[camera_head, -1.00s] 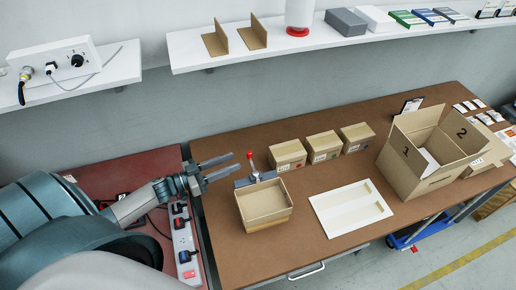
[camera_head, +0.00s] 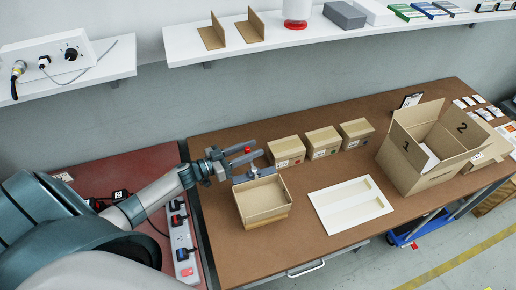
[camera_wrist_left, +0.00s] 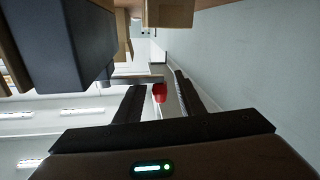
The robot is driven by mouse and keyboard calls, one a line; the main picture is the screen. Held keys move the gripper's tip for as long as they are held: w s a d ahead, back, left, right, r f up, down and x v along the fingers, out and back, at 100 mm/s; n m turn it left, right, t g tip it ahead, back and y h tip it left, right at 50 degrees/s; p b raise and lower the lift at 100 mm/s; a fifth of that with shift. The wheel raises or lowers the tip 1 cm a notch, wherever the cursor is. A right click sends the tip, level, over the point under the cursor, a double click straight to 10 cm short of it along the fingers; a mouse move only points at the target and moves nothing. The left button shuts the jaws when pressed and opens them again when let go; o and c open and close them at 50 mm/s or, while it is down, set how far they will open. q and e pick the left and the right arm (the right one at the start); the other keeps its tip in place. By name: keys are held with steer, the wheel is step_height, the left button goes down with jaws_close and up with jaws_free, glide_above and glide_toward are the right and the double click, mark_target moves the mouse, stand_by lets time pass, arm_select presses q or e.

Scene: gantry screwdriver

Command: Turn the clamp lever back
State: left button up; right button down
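The clamp lever's red knob (camera_head: 247,149) stands above the dark grey clamp body (camera_head: 255,173) at the back edge of the open cardboard box (camera_head: 264,203). My left gripper (camera_head: 257,148) reaches in from the left at knob height, its fingers apart on either side of the knob. In the left wrist view the red knob (camera_wrist_left: 159,92) sits between the two open fingers, with a gap visible on each side. A grey lever rod (camera_wrist_left: 135,80) runs to the knob from the left. Most of the rod is hidden in the head view. My right gripper is out of view.
Several small closed cartons (camera_head: 322,142) stand behind and right of the clamp. A white tray (camera_head: 350,204) lies right of the open box, with a large open carton (camera_head: 425,165) beyond. A power strip (camera_head: 182,245) lies left of the table. A shelf (camera_head: 340,43) runs above.

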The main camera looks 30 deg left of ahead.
arm_select(q)
steer(key=shift+x, duration=1.45)
jaws_close()
